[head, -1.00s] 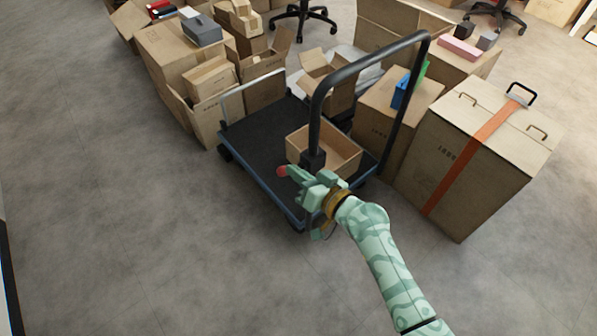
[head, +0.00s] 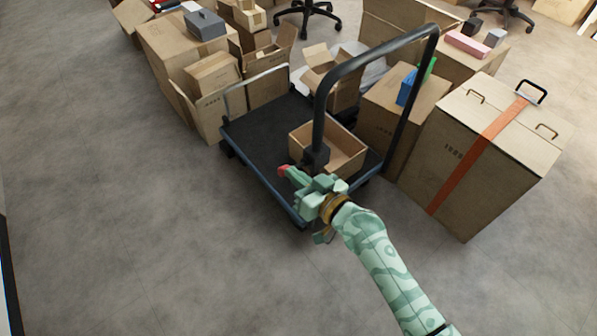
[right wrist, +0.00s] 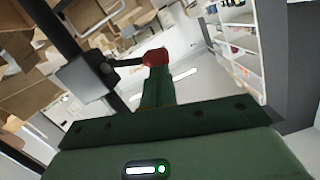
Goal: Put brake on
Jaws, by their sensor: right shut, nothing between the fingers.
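The platform cart (head: 250,132) has a dark deck and a black tubular push handle (head: 322,105). A black block (head: 316,156) sits low on the handle's near post. A brake lever with a red knob (head: 283,170) belongs to this block. In the right wrist view the red knob (right wrist: 155,57) is at the end of a short black arm from the block (right wrist: 86,76). My right gripper (head: 291,173) is shut and empty, its green fingertips (right wrist: 157,74) at the knob. I cannot tell if they touch. My left gripper is out of view.
A tall carton with an orange strap (head: 490,140) stands to the right, and stacked cartons (head: 205,100) stand behind left. The floor (head: 130,230) at the left and front is clear.

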